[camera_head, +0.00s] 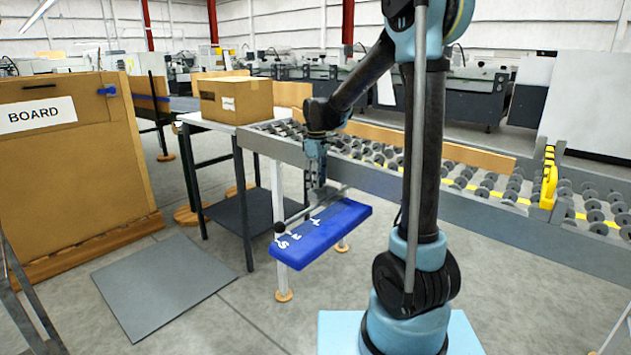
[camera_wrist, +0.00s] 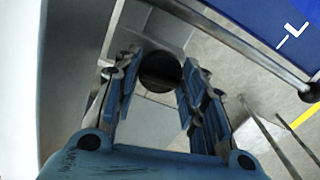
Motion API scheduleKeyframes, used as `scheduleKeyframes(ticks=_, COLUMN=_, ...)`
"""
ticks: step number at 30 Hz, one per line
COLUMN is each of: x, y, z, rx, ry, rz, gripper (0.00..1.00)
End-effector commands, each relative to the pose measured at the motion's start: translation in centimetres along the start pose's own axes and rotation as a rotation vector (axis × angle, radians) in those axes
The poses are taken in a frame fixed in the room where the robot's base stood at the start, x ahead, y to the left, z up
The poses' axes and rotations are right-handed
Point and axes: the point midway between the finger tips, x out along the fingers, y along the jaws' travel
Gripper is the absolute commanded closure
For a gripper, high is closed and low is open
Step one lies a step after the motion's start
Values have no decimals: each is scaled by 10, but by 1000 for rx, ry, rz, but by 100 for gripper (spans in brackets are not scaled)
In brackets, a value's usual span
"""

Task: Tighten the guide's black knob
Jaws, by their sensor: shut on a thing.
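My gripper (camera_head: 318,184) points down beside the near side of the roller conveyor, above a blue bar. In the wrist view, a dark round knob (camera_wrist: 160,71) sits between the two fingers, which are shut on it. The knob is hidden by the fingers in the head view. A thin metal rod (camera_wrist: 250,52) runs beside the gripper in the wrist view. It ends in a black ball (camera_head: 280,227), which lies at the rod's near left end in the head view and is apart from the fingers.
The blue bar (camera_head: 350,214) with white lettering lies just below my gripper. The roller conveyor (camera_head: 480,190) runs to the right, with a yellow guide piece (camera_head: 549,187). A cardboard box (camera_head: 250,103) stands on the table at left. A large BOARD crate (camera_head: 70,180) stands far left; open floor lies in front.

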Motion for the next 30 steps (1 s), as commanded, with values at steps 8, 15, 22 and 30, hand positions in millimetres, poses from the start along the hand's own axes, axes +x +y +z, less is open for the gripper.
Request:
scheduleKeyframes(ticks=8, x=-1, y=4, z=-2, rx=159, ry=4, rz=8, gripper=85)
scheduleKeyframes(ticks=15, x=-1, y=5, z=-1, rx=223, ry=4, rz=8, gripper=85)
scheduleKeyframes(ticks=22, x=-1, y=5, z=-1, rx=237, ry=3, rz=8, gripper=86)
scheduleKeyframes(ticks=30, x=0, y=5, z=-1, rx=237, ry=3, rz=9, gripper=60)
